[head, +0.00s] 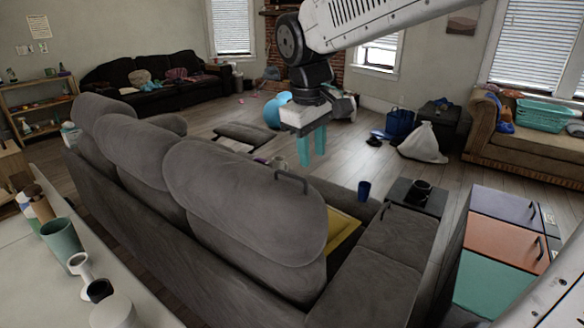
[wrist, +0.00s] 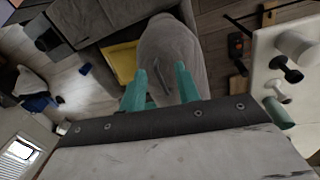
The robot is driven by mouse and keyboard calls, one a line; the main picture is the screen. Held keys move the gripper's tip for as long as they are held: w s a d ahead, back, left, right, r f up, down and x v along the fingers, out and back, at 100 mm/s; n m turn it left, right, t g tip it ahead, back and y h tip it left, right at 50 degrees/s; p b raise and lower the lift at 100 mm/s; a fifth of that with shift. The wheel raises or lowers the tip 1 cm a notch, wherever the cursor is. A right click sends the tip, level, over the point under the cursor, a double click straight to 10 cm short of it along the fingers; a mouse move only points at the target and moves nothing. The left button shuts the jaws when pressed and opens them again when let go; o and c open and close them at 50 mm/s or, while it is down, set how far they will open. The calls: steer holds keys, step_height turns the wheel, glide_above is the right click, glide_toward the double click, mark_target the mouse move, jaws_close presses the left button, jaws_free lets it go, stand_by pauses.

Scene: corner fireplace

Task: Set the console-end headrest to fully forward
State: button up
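The grey sofa (head: 190,260) is seen from behind, with several rounded headrests along its back. The headrest nearest its right end (head: 245,205) has a thin dark handle (head: 291,180) on its upper right. It also shows in the wrist view (wrist: 168,45), below my fingers. I cannot tell its exact tilt. A grey console block (head: 400,235) with a dark cup-holder top (head: 415,194) adjoins that end. My gripper (head: 312,150) points down above and beyond this headrest. Its teal fingers are apart and empty in the wrist view (wrist: 161,78).
A white counter (head: 50,275) with cups runs behind the sofa. A coloured drawer cabinet (head: 505,235) stands at right. A yellow item (head: 342,235) lies on the seat. A blue cup (head: 364,190) is beyond. The wood floor (head: 345,160) in front is partly clear.

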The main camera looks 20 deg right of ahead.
steer(key=n, duration=0.2)
glide_toward(292, 177)
steer(key=f, duration=0.5)
steer(key=w+d+f, duration=0.1)
steer(key=f, duration=0.1)
steer(key=shift+d+f, duration=0.1)
steer(key=shift+f, duration=0.15)
jaws_close()
